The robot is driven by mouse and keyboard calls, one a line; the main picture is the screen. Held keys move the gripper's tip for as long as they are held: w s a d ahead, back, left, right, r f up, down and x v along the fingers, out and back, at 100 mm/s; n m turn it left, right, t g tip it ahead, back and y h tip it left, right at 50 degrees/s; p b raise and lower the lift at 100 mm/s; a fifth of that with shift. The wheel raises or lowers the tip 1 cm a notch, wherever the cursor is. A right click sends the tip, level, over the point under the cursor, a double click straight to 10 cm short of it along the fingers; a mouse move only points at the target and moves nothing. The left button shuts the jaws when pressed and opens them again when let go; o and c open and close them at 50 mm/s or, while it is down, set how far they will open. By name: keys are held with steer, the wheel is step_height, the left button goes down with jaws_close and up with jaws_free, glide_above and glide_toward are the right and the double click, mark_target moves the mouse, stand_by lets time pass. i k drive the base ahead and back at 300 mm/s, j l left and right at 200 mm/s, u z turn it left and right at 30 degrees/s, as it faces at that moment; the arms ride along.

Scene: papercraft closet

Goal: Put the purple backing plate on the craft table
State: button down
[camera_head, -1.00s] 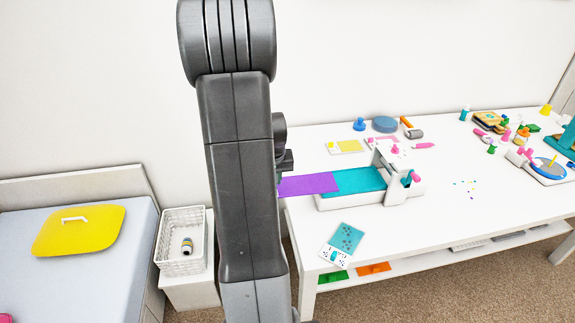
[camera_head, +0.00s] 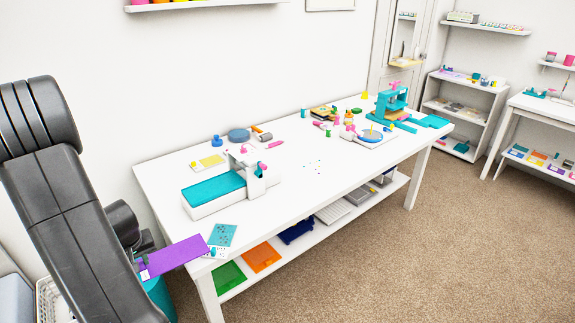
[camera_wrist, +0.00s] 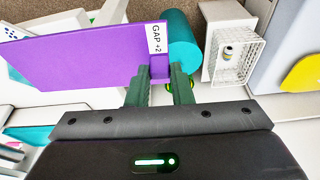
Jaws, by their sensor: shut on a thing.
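The purple backing plate (camera_head: 177,256) is a flat rectangle held out past the front left corner of the long white craft table (camera_head: 300,205). My gripper (camera_head: 143,264) is shut on its left end. In the wrist view the purple plate (camera_wrist: 85,62) extends up and left from my gripper (camera_wrist: 160,85), whose two fingers pinch its edge beside a white label reading "GAP +2". My arm hides part of the plate's near end in the head view.
A die-cutting machine with a teal bed (camera_head: 215,188) stands on the table's left part. A teal dotted card (camera_head: 222,236) lies at the front left corner. A teal cylinder (camera_wrist: 181,42) stands below the plate. The table's front middle is clear. Small tools line the back.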

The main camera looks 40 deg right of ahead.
mark_target(328, 162)
steer(key=k+z, duration=0.1)
steer(key=z, duration=2.65)
steer(key=i+j+z, duration=0.25)
steer(key=i, duration=0.3)
steer(key=i+j+z, duration=0.25)
steer(key=i, duration=0.25)
steer(key=i+j, duration=0.15)
steer(key=i, duration=0.5)
steer(key=i+j+u, duration=0.15)
steer(key=i, duration=0.55)
steer(key=i+u, duration=0.15)
steer(key=u, duration=2.8)
steer(key=i+j+u, duration=0.1)
steer(key=u, duration=0.25)
steer(key=i+u, duration=0.35)
